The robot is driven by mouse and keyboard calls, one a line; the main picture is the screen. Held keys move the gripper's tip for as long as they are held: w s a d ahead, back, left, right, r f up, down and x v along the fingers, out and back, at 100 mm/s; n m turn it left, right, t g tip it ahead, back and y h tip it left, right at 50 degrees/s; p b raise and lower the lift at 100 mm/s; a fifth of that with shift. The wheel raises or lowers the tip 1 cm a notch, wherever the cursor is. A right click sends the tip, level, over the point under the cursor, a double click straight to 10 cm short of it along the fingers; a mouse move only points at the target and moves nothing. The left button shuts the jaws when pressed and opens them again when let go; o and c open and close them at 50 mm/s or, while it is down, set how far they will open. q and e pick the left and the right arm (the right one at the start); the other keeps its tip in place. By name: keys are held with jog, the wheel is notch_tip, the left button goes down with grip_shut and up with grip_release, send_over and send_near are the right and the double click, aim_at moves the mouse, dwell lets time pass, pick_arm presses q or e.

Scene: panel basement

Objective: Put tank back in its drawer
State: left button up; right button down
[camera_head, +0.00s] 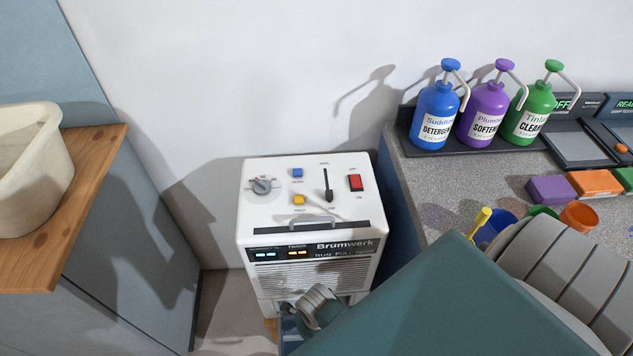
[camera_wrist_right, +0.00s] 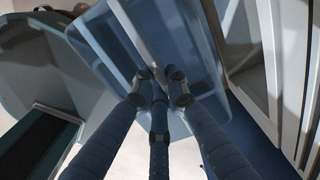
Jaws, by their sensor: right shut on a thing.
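The white Brumwerk machine (camera_head: 306,222) stands against the wall. Its lower front, where a wooden-coloured patch shows, is mostly hidden by my right arm. The tank (camera_wrist_right: 110,45) is a translucent blue bin, large in the right wrist view. Only a small blue piece of it (camera_head: 289,333) shows in the head view, low in front of the machine. My right gripper (camera_wrist_right: 158,85) is shut on the tank, its fingertips meeting at a wall or rim; which, I cannot tell. White upright panels (camera_wrist_right: 272,60) stand close to the tank's right in the wrist view. My left gripper is not in view.
A grey counter (camera_head: 440,190) on the right carries blue, purple and green pump bottles (camera_head: 485,110) and coloured blocks (camera_head: 596,182). A wooden shelf (camera_head: 85,215) with a cream basin (camera_head: 30,170) juts in at the left. Some floor (camera_head: 222,310) shows left of the machine.

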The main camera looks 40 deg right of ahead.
jog(key=c, duration=1.7)
grip_release()
jog(key=shift+f, duration=0.1)
jog(key=shift+c, duration=0.2)
notch_tip(320, 180, up, 12)
jog(key=p, duration=0.2)
jog(key=shift+p, duration=0.4)
jog(key=shift+s, duration=0.1)
